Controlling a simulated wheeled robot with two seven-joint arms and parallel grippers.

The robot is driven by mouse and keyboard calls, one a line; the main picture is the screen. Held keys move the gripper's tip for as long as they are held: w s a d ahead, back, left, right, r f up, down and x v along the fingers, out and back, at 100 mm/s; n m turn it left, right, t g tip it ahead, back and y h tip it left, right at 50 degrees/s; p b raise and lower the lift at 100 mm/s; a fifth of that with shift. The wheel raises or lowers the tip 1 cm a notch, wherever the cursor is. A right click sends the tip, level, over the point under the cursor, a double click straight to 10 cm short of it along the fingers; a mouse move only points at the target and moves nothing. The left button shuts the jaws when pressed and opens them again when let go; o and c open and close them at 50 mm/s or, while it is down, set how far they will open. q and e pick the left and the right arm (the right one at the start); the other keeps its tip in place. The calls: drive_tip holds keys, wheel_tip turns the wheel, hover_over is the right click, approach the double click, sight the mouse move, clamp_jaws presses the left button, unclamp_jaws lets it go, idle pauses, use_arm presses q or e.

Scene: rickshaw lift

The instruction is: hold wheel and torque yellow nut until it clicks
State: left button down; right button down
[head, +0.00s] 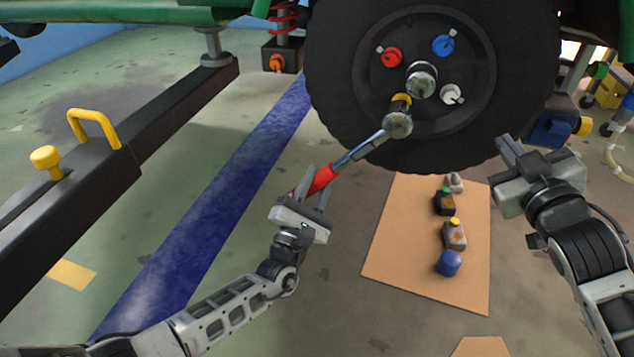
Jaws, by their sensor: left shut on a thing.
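The black wheel (340,100) hangs at the top centre with a dark hub. Red (388,57), blue (443,46) and white (452,95) nuts sit around the metal centre cap (421,80). The yellow nut (401,99) is low on the hub, partly hidden by the round head of a torque wrench (372,142). The wrench slants down left to its red handle. My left gripper (312,192) is shut on that handle. My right gripper (508,158) is beside the tyre's lower right edge. Whether it touches the tyre is unclear.
A tan mat (400,240) below the wheel holds small bottles and a blue cap (449,263). A dark beam with a yellow handle (95,122) runs along the left. A blue floor stripe (210,210) lies between. Blue and yellow equipment (552,130) stands at the right.

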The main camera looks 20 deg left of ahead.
use_arm(q)
drive_tip(key=shift+r, duration=0.15)
use_arm(e)
drive_tip(key=shift+w, duration=0.95)
use_arm(q)
drive_tip(key=shift+r, duration=0.1)
use_arm(e)
drive_tip(key=shift+w+r, duration=0.15)
drive_tip(key=shift+r, duration=0.1)
idle(1.3)
use_arm(q)
drive_tip(key=shift+w, duration=1.2)
use_arm(e)
drive_tip(key=shift+d, duration=0.15)
idle(2.2)
use_arm(q)
drive_tip(key=shift+a+r, duration=0.1)
drive_tip(key=shift+a, duration=0.1)
